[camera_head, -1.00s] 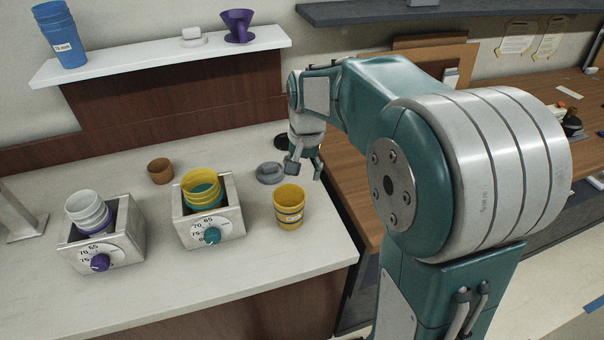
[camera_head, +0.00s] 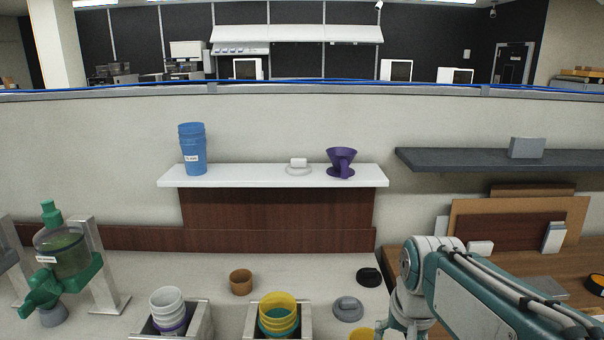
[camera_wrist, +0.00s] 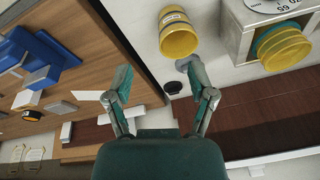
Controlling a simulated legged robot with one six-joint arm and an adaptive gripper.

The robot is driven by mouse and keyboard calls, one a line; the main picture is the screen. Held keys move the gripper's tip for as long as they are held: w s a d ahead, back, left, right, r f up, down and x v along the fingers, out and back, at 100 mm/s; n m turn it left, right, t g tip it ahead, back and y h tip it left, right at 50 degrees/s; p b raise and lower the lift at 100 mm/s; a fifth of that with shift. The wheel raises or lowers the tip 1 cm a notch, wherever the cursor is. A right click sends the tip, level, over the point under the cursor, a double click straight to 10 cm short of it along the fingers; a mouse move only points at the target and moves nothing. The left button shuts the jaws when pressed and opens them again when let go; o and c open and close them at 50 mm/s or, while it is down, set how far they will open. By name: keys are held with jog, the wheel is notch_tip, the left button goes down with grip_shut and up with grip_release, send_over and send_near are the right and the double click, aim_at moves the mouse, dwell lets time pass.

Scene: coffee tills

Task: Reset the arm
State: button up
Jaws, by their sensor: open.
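My gripper (camera_wrist: 162,95) is open and empty in the wrist view, its two fingers spread wide above the edge between the white counter and the wooden counter. In the head view my arm comes in from the lower right, and my gripper (camera_head: 405,332) hangs down at the bottom edge, partly cut off. A yellow cup (camera_wrist: 178,35) stands near the fingers but apart from them. Only its rim (camera_head: 362,334) shows in the head view.
Two metal boxes hold a stack of white cups (camera_head: 168,308) and yellow and green cups (camera_head: 278,310). A brown cup (camera_head: 241,283), a grey lid (camera_head: 348,308) and a black lid (camera_head: 369,277) lie behind. A white shelf (camera_head: 250,176) holds blue cups (camera_head: 193,148) and a purple dripper (camera_head: 341,163). A green dispenser (camera_head: 62,255) stands left.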

jog(key=s+n+t, duration=0.3)
jog(key=s, duration=0.8)
jog(key=shift+s+a+r, duration=0.2)
jog(key=shift+s+a, duration=0.1)
jog(key=shift+a, duration=0.05)
